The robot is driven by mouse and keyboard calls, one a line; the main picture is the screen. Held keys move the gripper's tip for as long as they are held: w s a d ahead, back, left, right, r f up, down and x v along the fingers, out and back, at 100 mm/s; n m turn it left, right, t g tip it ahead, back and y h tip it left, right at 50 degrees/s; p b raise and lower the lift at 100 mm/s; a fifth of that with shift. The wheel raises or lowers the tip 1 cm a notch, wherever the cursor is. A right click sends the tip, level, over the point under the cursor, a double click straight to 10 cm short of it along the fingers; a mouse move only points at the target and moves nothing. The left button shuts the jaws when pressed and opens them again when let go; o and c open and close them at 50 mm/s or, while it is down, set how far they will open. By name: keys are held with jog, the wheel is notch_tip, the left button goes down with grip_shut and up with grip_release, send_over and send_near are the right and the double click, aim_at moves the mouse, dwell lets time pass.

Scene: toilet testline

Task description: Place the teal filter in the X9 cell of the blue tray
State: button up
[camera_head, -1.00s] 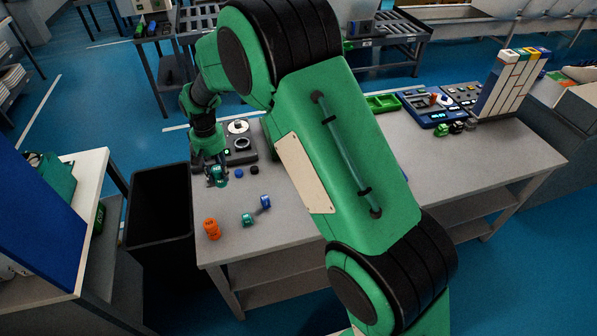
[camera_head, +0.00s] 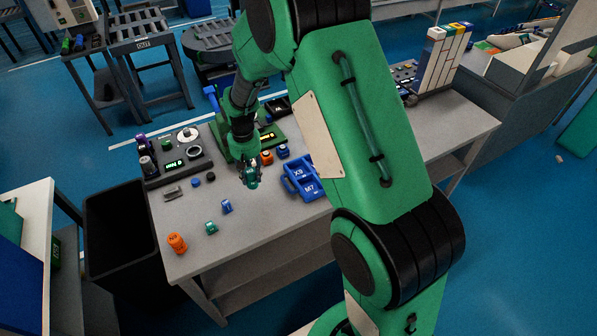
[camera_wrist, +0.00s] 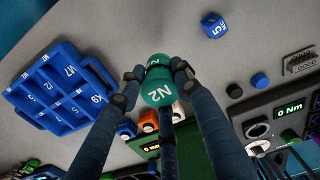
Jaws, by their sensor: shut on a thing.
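The teal filter (camera_wrist: 158,94), marked N2, is held between the fingers of my gripper (camera_wrist: 157,76) in the wrist view. My gripper is shut on it, and in the head view my gripper (camera_head: 251,177) hangs above the table, left of the blue tray. The blue tray (camera_head: 288,186) lies on the table, partly hidden by my arm; its X9 and M7 labels show. In the wrist view the tray (camera_wrist: 27,112) is at the left, apart from the filter, with its X9 label on the side nearer my gripper. The cells I can see look empty.
A teal piece (camera_head: 211,228), a blue piece (camera_head: 227,207) and an orange stack (camera_head: 177,243) stand on the front left of the table. Dark devices (camera_head: 177,160) are behind. A black bin (camera_head: 125,240) stands left of the table.

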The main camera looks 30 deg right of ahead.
jog(key=s+d+f+p, duration=0.1)
jog(key=s+d+p, duration=0.1)
jog(key=s+d, duration=1.1)
jog(key=d, duration=0.3)
jog(key=shift+d+f+m, duration=0.15)
jog(key=shift+f+m, duration=0.15)
jog(key=shift+w, duration=0.1)
jog(key=b, duration=0.2)
send_near(299, 172)
jog(key=shift+f+b, duration=0.45)
jog(key=shift+f, duration=1.3)
